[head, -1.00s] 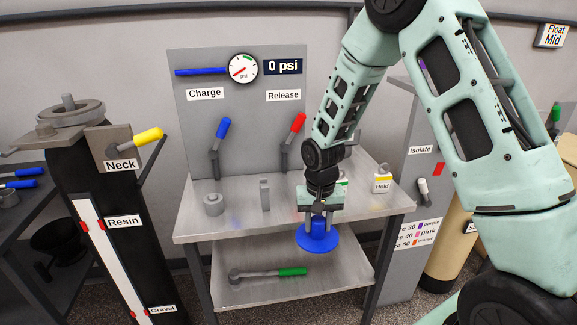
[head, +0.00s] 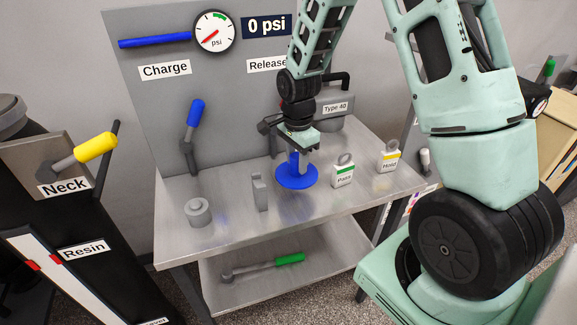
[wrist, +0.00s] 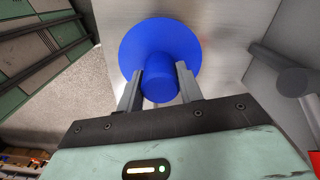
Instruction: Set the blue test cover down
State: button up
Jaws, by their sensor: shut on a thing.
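The blue test cover (head: 297,178) is a round blue disc with a stubby knob on top. My gripper (head: 299,158) is shut on its knob from above. In the wrist view the two fingers (wrist: 159,88) stand on either side of the knob, and the disc (wrist: 160,45) spreads out beyond them. In the head view the cover is over the upper metal bench top (head: 235,215), near its middle. I cannot tell whether its underside touches the bench.
On the bench, a grey cylinder (head: 198,212) and an upright grey plate (head: 260,192) stand left of the cover. The "Pass" tag (head: 343,172) and "Hold" tag (head: 389,157) stand right. A grey "Type 40" case (head: 325,105) is behind. A green-handled tool (head: 262,268) lies on the lower shelf.

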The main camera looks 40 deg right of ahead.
aim_at(297, 176)
jog(key=shift+f+p, duration=0.55)
jog(key=shift+f, duration=2.45)
jog(key=shift+f, duration=0.2)
jog(key=o, duration=1.1)
jog(key=shift+o, duration=0.2)
jog(key=shift+r, duration=0.15)
